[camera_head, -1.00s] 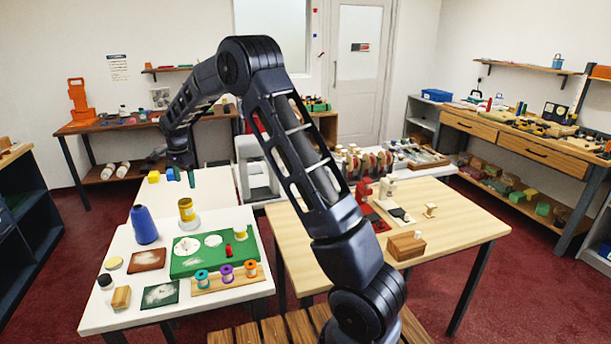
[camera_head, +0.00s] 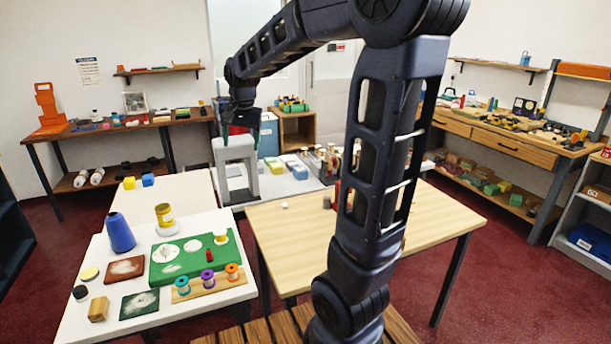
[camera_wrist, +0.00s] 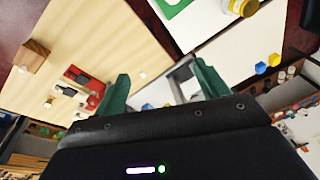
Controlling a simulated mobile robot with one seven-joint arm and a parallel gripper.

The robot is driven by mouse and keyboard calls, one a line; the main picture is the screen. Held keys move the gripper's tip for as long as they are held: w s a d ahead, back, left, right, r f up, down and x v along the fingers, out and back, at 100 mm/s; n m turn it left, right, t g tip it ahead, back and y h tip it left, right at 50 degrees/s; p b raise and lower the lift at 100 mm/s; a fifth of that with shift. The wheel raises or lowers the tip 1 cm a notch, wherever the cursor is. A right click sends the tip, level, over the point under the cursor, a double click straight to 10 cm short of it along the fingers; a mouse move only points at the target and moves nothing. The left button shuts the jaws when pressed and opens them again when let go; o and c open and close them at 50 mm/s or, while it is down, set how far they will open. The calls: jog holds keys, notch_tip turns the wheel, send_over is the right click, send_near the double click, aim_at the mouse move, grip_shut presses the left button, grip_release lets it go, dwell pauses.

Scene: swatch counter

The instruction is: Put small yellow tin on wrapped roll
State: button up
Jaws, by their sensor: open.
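A smaller pale and yellow tin (camera_head: 220,237) stands on the mat's right part. Two white rolls, which may include the wrapped roll, lie on the low shelf at far left, one nearer the middle (camera_head: 97,177). My gripper (camera_head: 241,128) is raised over the grey frame-shaped stand; in the wrist view (camera_wrist: 160,76) its green fingers are apart and empty.
The grey stand (camera_head: 236,163) rises behind the white table. A blue cone (camera_head: 120,232), a green mat (camera_head: 160,270) and a spool rack (camera_head: 208,285) crowd the white table. The wooden table (camera_head: 285,250) has bare room in front. My arm hides part of it.

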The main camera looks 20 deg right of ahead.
jog(key=s+d+f+n+t, duration=0.1)
jog(key=s+d, duration=0.4)
jog(key=s, duration=0.6)
jog(key=s+d+f+n+t, duration=0.1)
jog(key=s+d, duration=0.5)
jog(key=s, duration=0.6)
jog(key=f+n, duration=0.1)
jog(key=n, duration=0.1)
jog(key=shift+d+f+n+h, duration=0.2)
jog(key=shift+n+h, duration=0.2)
